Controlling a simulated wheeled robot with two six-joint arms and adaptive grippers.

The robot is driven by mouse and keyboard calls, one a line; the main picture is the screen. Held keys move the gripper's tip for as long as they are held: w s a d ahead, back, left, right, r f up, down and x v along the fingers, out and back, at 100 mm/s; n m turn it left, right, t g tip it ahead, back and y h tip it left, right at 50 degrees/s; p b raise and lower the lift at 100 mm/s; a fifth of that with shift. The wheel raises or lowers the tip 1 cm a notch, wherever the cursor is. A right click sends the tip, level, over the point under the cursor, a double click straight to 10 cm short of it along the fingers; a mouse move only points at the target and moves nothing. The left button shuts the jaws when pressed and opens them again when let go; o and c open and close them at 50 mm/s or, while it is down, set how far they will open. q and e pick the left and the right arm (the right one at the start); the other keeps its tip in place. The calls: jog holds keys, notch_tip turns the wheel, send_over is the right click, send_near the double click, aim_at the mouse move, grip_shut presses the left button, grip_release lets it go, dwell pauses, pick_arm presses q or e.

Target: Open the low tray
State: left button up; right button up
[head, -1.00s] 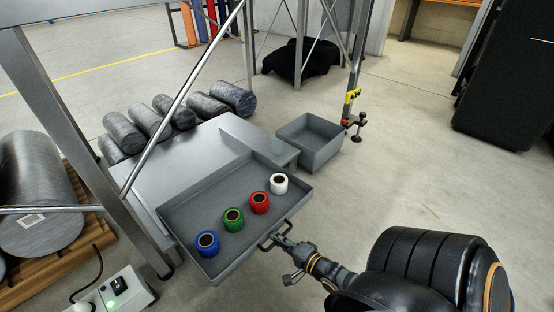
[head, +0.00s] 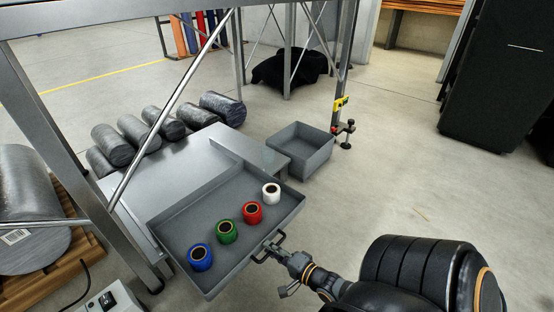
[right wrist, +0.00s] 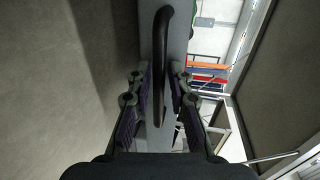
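The low tray (head: 188,204) is a grey, shallow drawer that stands well out from under the metal plate of the low unit (head: 170,165). Several small rolls stand in it: blue (head: 200,258), green (head: 227,232), red (head: 252,213) and white (head: 271,194). My right gripper (head: 281,252) is at the dark handle (head: 267,250) on the tray's front. In the right wrist view, the handle (right wrist: 164,50) lies between the close-set fingers of my right gripper (right wrist: 160,85), which look shut on it. My left gripper is not in view.
A grey open bin (head: 300,145) stands on the floor beyond the tray. Dark rolls (head: 112,146) lie behind the unit. A metal frame post (head: 75,170) and diagonal brace stand at the left. The floor (head: 400,200) at the right is clear.

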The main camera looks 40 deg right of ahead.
jog(key=v, duration=1.1)
jog(key=shift+s, duration=0.4)
